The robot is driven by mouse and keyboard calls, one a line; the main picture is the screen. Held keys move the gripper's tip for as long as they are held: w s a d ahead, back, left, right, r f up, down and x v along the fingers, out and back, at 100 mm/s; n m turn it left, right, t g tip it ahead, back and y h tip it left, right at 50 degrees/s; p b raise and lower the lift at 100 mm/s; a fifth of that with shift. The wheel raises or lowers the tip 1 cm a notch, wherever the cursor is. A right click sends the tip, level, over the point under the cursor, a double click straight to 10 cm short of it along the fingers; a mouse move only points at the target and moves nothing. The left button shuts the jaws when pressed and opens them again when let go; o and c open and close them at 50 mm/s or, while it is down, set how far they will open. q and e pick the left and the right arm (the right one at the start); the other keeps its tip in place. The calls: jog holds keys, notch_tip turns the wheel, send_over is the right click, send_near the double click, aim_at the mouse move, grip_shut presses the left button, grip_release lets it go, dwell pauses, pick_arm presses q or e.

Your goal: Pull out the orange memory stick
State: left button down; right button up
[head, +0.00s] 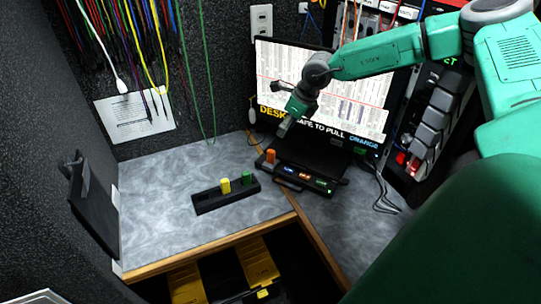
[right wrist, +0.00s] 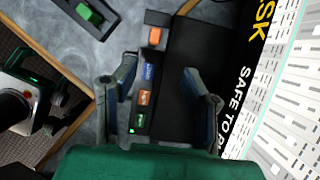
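The orange memory stick (head: 270,156) stands up at the left end of the black dock (head: 297,178) on the desk. It also shows in the right wrist view (right wrist: 155,36), at the top of the dock's strip. My right gripper (head: 287,126) hangs above and behind the dock, before the monitor. In the right wrist view its two fingers (right wrist: 163,78) are spread apart with nothing between them. The orange stick lies beyond the fingertips, apart from them. My left gripper is not in view.
A black holder (head: 208,200) with a yellow stick (head: 225,185) and a green stick (head: 247,177) lies left of the dock. The monitor (head: 325,90) behind reads "SAFE TO PULL ORANGE". Cables hang at upper left. The desk's left part (head: 155,215) is clear.

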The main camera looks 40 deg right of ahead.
aim_at(271, 151)
jog(key=b+x, duration=0.1)
jog(key=x, duration=0.6)
jog(key=shift+d+f, duration=0.15)
jog(key=shift+f, duration=0.15)
jog(key=shift+d+f, duration=0.2)
jog(key=shift+f, duration=0.05)
jog(key=shift+w+f, duration=0.1)
jog(key=shift+f, duration=0.15)
jog(key=a+f, duration=0.1)
jog(key=w+a+f, duration=0.1)
jog(key=f, duration=0.1)
jog(key=shift+w+a+b, duration=0.1)
jog(key=shift+w+b, duration=0.15)
jog(key=shift+b, duration=0.1)
jog(key=shift+w+a+f, duration=0.2)
jog(key=shift+a+f, duration=0.1)
jog(key=shift+f, duration=0.05)
jog(key=shift+d, duration=0.15)
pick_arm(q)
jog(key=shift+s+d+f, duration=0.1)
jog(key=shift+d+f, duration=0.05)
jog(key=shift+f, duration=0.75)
pick_arm(e)
jog(key=shift+d+f, duration=0.15)
jog(key=shift+d, duration=0.25)
jog(key=c, duration=0.9)
